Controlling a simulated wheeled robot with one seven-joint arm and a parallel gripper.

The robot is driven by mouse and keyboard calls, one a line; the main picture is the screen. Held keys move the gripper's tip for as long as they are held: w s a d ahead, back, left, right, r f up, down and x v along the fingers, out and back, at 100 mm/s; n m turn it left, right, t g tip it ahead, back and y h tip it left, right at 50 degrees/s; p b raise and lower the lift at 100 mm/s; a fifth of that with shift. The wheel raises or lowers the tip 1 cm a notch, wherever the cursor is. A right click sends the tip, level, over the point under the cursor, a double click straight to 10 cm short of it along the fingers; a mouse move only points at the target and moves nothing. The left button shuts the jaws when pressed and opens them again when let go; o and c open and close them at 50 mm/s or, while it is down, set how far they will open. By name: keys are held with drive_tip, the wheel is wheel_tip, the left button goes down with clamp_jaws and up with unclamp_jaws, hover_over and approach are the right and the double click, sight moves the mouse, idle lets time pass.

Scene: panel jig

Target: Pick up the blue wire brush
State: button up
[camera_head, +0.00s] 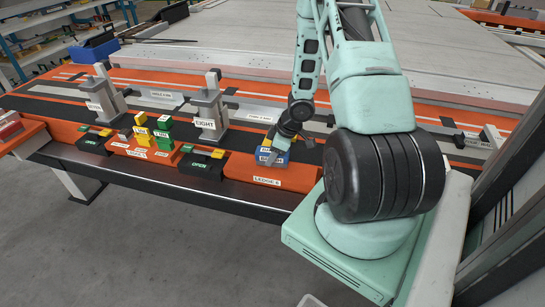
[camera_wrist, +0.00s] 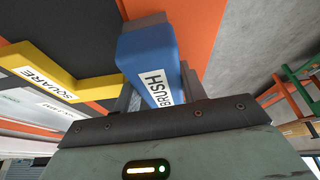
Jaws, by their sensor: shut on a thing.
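The blue wire brush (camera_wrist: 147,50) fills the middle of the wrist view, with a white label reading BRUSH and a brown end at the top. My gripper (camera_wrist: 160,88) is shut on it, with one dark finger on each side of the blue body. I cannot tell whether the brush touches the ledge. My fingers hide part of it.
A yellow piece labelled SQUARE (camera_wrist: 70,88) lies close left in the wrist view. Black trays labelled OPEN (camera_head: 203,167), stacked yellow and green blocks (camera_head: 162,135) and a grey post labelled EIGHT (camera_head: 208,112) stand left along the bench. Grey floor lies in front.

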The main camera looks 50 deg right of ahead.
drive_tip(key=shift+r, duration=0.1)
wheel_tip(320, 180, up, 10)
drive_tip(key=p, duration=0.5)
drive_tip(key=shift+r, duration=0.2)
